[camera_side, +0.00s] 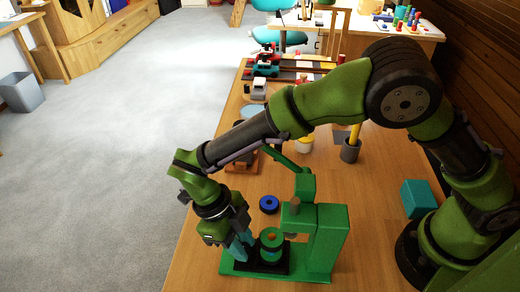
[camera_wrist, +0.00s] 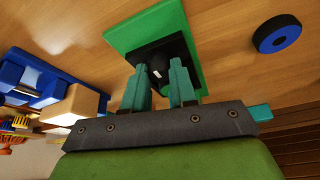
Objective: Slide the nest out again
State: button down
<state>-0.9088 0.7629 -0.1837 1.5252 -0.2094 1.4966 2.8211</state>
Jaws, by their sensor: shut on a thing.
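The green press (camera_side: 325,240) stands on its green base near the front edge of the table, its lever raised. The black nest (camera_side: 282,269) lies on the base and carries a green ring-shaped part (camera_side: 271,239) with blue below it. It appears in front of the press column, not fully under the head. My gripper (camera_side: 243,248) is low at the nest's left end. In the wrist view my teal fingers (camera_wrist: 160,85) stand on either side of a dark piece of the nest (camera_wrist: 150,53) and are shut on it. The exact contact is partly hidden.
A blue and black ring (camera_side: 269,204) lies on the table behind the press; it also shows in the wrist view (camera_wrist: 277,33). A teal block (camera_side: 418,198) is at the right, a grey cup (camera_side: 351,152) farther back. The table's left edge is close to my gripper.

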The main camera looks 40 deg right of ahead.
jog(key=w+a, duration=0.6)
jog(key=shift+w, duration=0.1)
jog(key=c, duration=0.9)
grip_release()
jog(key=v, duration=0.7)
jog(key=shift+r, duration=0.25)
jog(key=shift+a, duration=0.1)
